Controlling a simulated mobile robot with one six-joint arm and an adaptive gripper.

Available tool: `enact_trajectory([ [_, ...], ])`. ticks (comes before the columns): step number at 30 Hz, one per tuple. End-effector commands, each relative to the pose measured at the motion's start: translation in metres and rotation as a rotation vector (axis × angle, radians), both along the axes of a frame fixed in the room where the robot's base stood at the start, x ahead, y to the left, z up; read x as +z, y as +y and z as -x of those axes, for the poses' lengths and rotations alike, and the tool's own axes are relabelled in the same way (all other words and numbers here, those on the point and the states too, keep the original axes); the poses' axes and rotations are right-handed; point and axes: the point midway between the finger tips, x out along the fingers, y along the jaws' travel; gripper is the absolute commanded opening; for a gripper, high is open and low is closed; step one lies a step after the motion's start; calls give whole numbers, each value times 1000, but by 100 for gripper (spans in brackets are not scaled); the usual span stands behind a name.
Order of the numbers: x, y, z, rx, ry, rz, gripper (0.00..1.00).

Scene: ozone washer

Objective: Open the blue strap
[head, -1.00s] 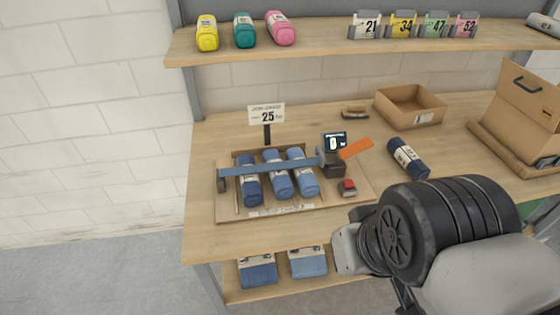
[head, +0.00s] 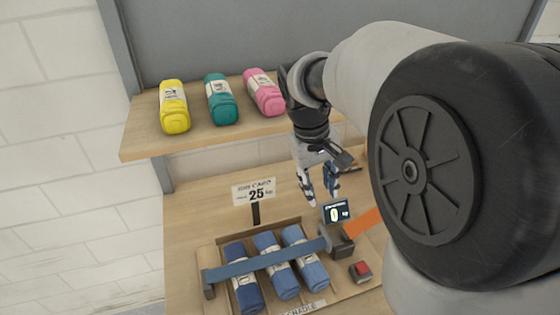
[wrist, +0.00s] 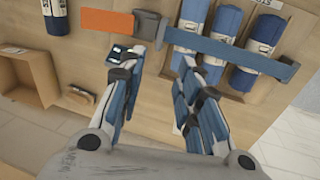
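The blue strap (head: 262,263) stretches straight across three blue rolls (head: 312,275) in a wooden cradle. It also crosses the rolls in the wrist view (wrist: 230,54). At its right end in the head view is a dark buckle block (head: 343,246) with an orange lever (head: 362,225) sticking out up and right, partly hidden by my arm. In the wrist view the orange lever (wrist: 107,22) lies left of the buckle. My gripper (head: 321,197) is open and empty, pointing down near the buckle. In the wrist view its fingers (wrist: 158,62) are spread, apart from the strap.
A small display (head: 336,212) reading 0 stands by the buckle, and a red button (head: 361,270) is beside it. A "25 kg" sign (head: 254,193) stands behind the cradle. The shelf (head: 148,146) above holds yellow, teal and pink rolls. An open box (wrist: 30,78) is at left in the wrist view.

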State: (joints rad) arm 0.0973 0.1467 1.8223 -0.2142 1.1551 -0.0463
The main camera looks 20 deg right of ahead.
Motion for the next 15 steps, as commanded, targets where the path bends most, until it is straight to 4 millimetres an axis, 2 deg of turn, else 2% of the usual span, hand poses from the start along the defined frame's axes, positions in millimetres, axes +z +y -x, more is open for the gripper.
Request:
enact_trajectory([
  [15,-107,-20,1,-1,5,-2,31],
])
